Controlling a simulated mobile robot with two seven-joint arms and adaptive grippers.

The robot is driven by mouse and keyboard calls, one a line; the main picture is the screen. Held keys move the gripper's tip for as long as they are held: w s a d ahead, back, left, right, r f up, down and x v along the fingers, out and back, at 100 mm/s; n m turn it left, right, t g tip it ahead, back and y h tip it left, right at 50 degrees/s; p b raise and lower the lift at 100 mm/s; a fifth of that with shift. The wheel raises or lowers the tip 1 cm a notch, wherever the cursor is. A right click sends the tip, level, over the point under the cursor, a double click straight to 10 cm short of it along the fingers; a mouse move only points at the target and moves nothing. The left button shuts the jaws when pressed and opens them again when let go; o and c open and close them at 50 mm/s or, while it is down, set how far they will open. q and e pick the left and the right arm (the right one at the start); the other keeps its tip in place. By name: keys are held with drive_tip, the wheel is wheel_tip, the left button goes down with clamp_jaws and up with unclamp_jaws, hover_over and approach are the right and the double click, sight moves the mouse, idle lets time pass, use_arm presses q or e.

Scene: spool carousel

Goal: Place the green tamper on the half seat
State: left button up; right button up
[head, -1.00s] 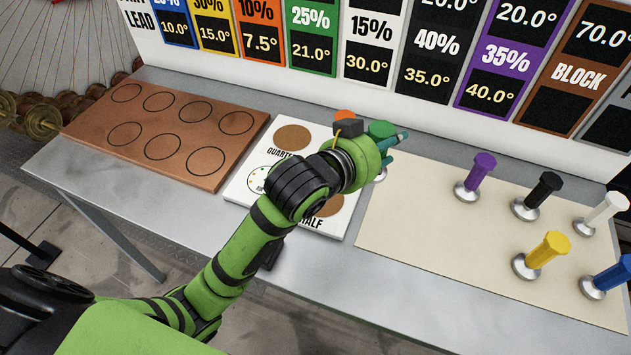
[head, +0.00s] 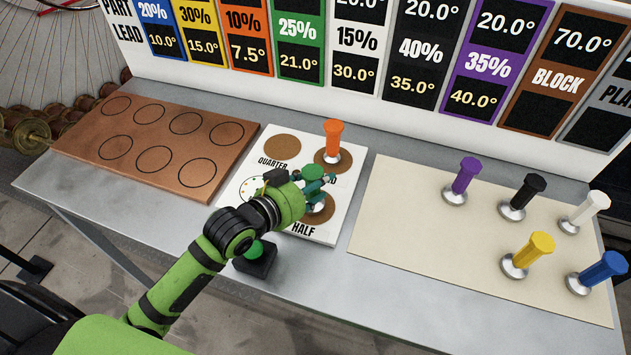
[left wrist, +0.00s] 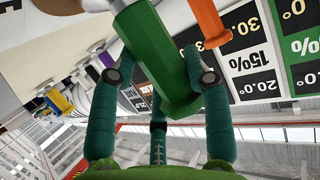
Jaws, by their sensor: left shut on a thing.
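My left gripper (head: 314,186) is shut on the green tamper (head: 312,171). In the left wrist view, the teal fingers (left wrist: 158,85) close around the tamper's green handle (left wrist: 150,50). In the head view, the tamper is at the brown half seat (head: 325,213), at the front right of the white board, and its silver base shows partly below my fingers. The gripper hides part of the seat. I cannot tell whether the base touches it. My right gripper is not in view.
An orange tamper (head: 333,137) stands upright on the seat just behind; the quarter seat (head: 282,147) is empty. A dark box with a green button (head: 256,257) sits in front. Several tampers stand on the cream mat (head: 400,215) at right. The copper board (head: 130,155) is empty.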

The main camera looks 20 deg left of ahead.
use_arm(q)
drive_tip(key=shift+f, duration=0.1)
drive_tip(key=o, duration=1.3)
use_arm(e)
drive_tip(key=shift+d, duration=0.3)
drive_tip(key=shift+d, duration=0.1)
use_arm(q)
drive_tip(key=shift+p+v, duration=0.5)
drive_tip(key=shift+v, duration=5.6)
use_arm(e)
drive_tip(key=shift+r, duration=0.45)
